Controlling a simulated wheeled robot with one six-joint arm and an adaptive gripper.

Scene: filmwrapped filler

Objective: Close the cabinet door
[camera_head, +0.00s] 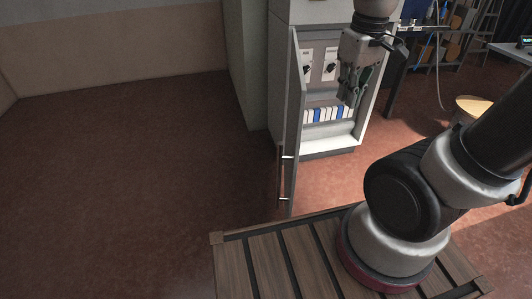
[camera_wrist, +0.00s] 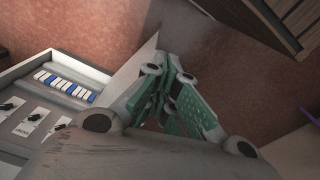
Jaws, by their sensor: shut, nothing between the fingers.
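The grey cabinet (camera_head: 335,148) stands at the top middle of the head view, with its front open. Inside are dark knobs on white plates and a row of blue and white modules. Its door (camera_head: 292,120) is swung out towards me on the left side, seen nearly edge-on, with a long bar handle (camera_head: 281,175) on its outer face. My gripper (camera_head: 350,98) is shut and empty, in front of the cabinet opening and right of the door. In the wrist view my gripper (camera_wrist: 180,75) shows green finger pads, and the cabinet interior (camera_wrist: 60,95) lies to its left.
My wooden-slatted base deck (camera_head: 290,262) fills the bottom of the head view. Open reddish floor (camera_head: 120,170) lies left of the door. A round-topped stool (camera_head: 480,107) and a shelf rack (camera_head: 470,35) stand at the right.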

